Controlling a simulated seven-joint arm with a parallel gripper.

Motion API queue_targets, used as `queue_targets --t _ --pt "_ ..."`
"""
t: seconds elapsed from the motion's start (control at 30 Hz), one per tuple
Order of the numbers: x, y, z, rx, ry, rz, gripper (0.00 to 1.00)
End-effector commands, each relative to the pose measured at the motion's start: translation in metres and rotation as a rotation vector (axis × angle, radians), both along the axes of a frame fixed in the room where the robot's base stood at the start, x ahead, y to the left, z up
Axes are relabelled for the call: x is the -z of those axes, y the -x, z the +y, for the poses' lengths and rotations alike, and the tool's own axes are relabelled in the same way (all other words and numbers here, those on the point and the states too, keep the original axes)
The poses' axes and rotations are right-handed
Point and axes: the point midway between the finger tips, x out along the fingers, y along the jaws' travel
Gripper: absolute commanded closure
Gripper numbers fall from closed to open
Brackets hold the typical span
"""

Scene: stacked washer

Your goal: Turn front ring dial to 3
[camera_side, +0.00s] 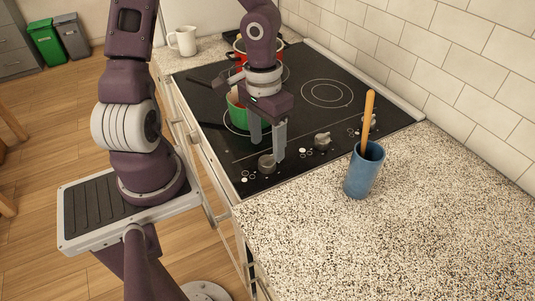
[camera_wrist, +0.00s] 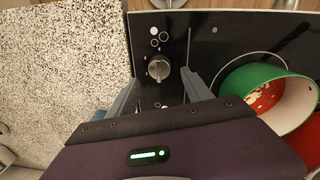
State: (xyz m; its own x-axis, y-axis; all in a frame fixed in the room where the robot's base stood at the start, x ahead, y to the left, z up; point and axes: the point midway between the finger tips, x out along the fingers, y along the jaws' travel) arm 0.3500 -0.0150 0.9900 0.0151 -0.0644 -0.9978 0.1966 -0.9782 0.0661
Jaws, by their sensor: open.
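The front dial (camera_side: 267,163) is a round metal knob on the black cooktop, nearest its front edge. Small white ring marks sit beside it. In the wrist view the knob (camera_wrist: 158,68) shows a pale pointer line; I cannot read a number. My gripper (camera_side: 268,150) points down over the cooktop with its two grey fingers apart and empty. In the wrist view my gripper (camera_wrist: 158,82) has one finger to each side of the knob, with visible gaps. I cannot tell the exact fingertip height.
Two more dials (camera_side: 322,140) (camera_side: 368,120) lie in a row toward the tiled wall. A green pot (camera_side: 237,112) stands close behind my gripper, with a red pot (camera_side: 240,50) farther back. A blue cup (camera_side: 364,172) with a wooden utensil stands on the speckled counter (camera_side: 330,245).

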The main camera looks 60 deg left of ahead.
Motion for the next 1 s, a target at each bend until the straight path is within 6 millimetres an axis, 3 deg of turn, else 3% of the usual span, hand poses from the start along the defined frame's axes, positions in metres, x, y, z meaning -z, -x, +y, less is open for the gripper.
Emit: queue_targets --t 0.2,0.53,0.8,1.0 --pt "0.037 0.000 -0.003 0.004 0.001 0.004 0.42" --pt "0.044 0.000 -0.003 0.001 -0.002 0.001 0.43" --pt "0.043 0.000 -0.003 0.001 -0.002 0.001 0.96" --pt "0.043 0.000 -0.003 0.010 -0.003 0.001 1.00"
